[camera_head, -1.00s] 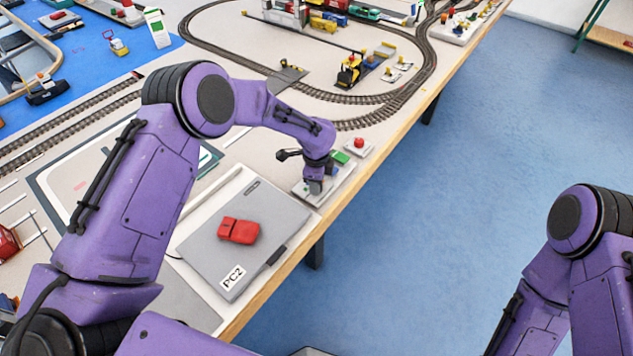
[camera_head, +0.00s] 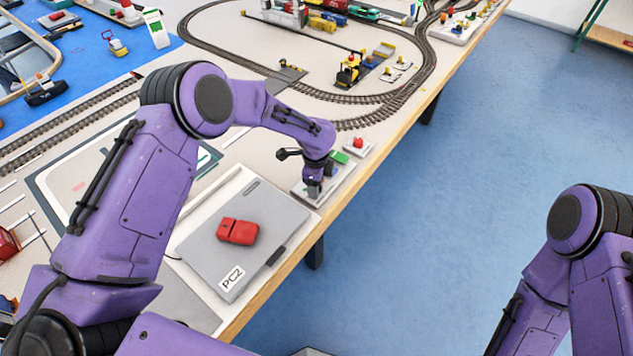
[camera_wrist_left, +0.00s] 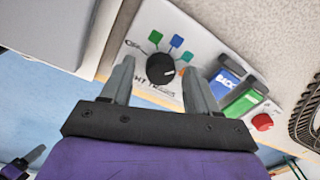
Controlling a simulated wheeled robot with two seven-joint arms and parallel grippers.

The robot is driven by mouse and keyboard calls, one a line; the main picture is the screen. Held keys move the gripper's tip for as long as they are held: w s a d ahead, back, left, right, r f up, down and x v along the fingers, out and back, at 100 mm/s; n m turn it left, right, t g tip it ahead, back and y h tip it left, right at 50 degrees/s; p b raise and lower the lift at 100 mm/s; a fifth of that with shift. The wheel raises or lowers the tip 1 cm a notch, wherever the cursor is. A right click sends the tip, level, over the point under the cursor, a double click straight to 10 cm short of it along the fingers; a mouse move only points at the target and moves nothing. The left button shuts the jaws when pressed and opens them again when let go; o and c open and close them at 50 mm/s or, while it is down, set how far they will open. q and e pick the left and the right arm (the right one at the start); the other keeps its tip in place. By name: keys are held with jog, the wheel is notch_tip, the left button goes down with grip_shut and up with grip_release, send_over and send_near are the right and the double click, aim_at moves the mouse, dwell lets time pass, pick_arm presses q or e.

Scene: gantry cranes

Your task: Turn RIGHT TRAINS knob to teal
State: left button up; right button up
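The RIGHT TRAINS knob (camera_wrist_left: 161,69) is a round black dial with a white pointer mark on a white control panel (camera_wrist_left: 210,38), in the left wrist view. Its label is partly hidden. Green, blue, teal-green and orange marks fan around its far and right sides. The white mark seems to point right, toward the orange mark. My left gripper (camera_wrist_left: 159,73) is open, with one finger on each side of the knob; I cannot tell whether they touch it. In the head view my left gripper (camera_head: 314,188) is over the panel and hides the knob.
A blue BACK button (camera_wrist_left: 228,80), a green button (camera_wrist_left: 242,101) and a red button (camera_wrist_left: 262,121) sit right of the knob. A grey PC2 laptop (camera_head: 205,265) with a red object (camera_head: 238,231) on it lies nearby. Train track (camera_head: 425,80) runs beyond.

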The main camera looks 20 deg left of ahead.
pick_arm(q)
notch_tip(320, 180, up, 10)
jog(key=b, duration=0.1)
jog(key=shift+s+r+b, duration=0.25)
jog(key=shift+s+b, duration=0.05)
jog(key=shift+b, duration=0.1)
